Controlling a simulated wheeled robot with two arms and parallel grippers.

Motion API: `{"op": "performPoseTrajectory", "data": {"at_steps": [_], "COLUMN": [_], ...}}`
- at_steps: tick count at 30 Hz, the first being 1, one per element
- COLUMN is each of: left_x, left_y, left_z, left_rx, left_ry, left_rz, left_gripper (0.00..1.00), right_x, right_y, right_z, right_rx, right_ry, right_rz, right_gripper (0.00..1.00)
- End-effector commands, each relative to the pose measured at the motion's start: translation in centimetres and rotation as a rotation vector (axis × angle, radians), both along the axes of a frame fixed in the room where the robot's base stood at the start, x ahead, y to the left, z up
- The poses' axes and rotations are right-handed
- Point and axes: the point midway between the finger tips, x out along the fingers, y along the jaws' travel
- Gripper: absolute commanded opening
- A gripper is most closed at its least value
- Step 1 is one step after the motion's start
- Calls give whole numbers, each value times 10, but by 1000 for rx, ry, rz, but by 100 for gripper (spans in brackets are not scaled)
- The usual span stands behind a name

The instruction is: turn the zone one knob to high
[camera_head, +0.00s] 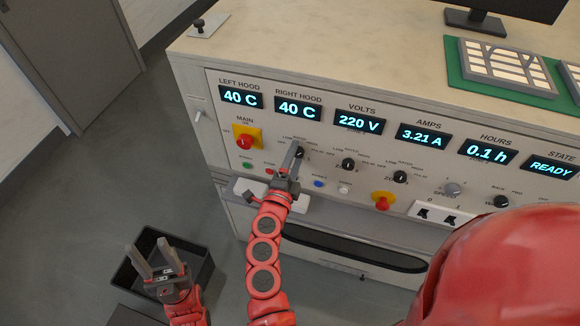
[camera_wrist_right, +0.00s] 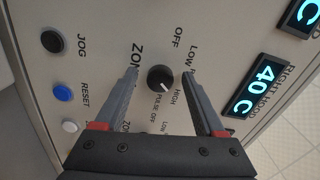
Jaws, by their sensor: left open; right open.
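The zone knob (camera_wrist_right: 160,78) is black and round, with a pale mark at its lower right, towards the word HIGH. I cannot tell its exact setting. Its label is partly hidden, so the zone number is not readable. In the right wrist view my right gripper (camera_wrist_right: 160,75) is open, one finger on each side of the knob, with gaps to it. In the head view my right gripper (camera_head: 292,158) is at the panel and partly covers this knob (camera_head: 299,152). My left gripper (camera_head: 152,260) is open and empty, low at the left, away from the panel.
Two more black zone knobs (camera_head: 348,164) and (camera_head: 400,177) sit to the right. The main switch (camera_head: 244,142) is left, and the red emergency button (camera_head: 382,203) lower right. A black bin (camera_head: 205,270) stands on the floor by my left gripper.

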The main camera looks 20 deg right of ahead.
Motion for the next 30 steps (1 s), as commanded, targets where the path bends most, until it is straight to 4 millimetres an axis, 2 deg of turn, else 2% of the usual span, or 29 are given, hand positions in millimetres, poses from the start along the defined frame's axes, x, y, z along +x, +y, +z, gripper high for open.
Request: {"op": "performPoseTrajectory", "data": {"at_steps": [5,24,30], "left_x": [0,0,0], "left_y": [0,0,0], "left_z": [-5,-19,-20], "left_rx": [0,0,0], "left_ry": [0,0,0], "left_rz": [0,0,0], "left_gripper": [50,50,50], "right_x": [-15,-123,-141], "right_y": [12,85,96], "right_z": [-2,-1,-1], "right_rx": [2,1,1], "right_ry": [0,1,0], "right_rz": [3,6,4], "right_gripper": [72,72,72]}}
